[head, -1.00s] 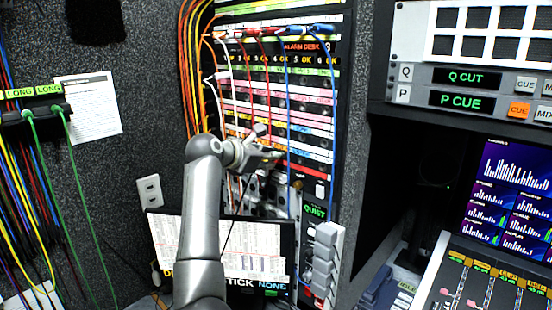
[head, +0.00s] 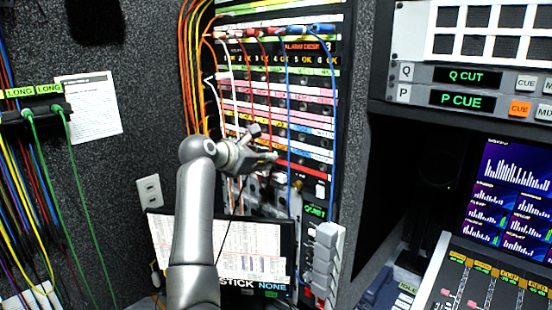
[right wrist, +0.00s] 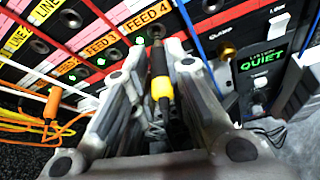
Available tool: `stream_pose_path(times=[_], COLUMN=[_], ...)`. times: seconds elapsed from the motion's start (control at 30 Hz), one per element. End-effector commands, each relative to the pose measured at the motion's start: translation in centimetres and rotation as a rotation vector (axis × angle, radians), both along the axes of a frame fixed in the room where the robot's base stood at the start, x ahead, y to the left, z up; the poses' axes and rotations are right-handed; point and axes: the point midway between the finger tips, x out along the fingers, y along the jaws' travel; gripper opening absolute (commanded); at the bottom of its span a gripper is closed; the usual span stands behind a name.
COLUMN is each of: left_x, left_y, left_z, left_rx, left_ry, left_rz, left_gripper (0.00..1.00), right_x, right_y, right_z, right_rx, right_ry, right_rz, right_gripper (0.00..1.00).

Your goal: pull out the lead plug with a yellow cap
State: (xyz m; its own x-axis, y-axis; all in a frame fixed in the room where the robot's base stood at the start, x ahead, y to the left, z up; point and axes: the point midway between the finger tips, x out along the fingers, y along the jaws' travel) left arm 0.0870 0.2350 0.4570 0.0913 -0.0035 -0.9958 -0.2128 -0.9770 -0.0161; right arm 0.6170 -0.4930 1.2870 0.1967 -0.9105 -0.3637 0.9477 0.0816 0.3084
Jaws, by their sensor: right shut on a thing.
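The lead plug with a yellow cap (right wrist: 161,88) shows in the right wrist view, with a black body above the cap and a metal tip pointing at the panel beside the FEED 4 label (right wrist: 135,20). My right gripper (right wrist: 158,62) is shut on this plug, one finger on each side of it. I cannot tell whether the tip is still in its socket. In the head view, my right gripper (head: 264,146) is in front of the lower part of the patch panel (head: 300,150), and the plug cannot be made out there. My left gripper is not in view.
Blue and red leads (head: 289,110) hang across the panel close to the gripper. An orange plug (right wrist: 51,108) with orange leads is at the left in the wrist view. A QUIET display (right wrist: 262,62) is to the right. A monitor (head: 270,240) stands below.

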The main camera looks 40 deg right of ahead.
Motion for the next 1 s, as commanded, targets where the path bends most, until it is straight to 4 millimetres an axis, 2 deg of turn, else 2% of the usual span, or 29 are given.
stream_pose_path(times=[0.47, 1.0], left_x=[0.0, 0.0], left_y=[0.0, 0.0], left_z=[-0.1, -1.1], left_rx=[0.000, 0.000], left_ry=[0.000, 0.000], left_rz=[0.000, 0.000], left_gripper=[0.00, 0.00], right_x=[0.0, -0.2], right_y=[0.2, 2.2], right_z=[0.0, 0.0], right_rx=[0.000, 0.000], right_ry=[-0.001, -0.001], right_rz=[0.001, 0.001], right_gripper=[0.00, 0.00])
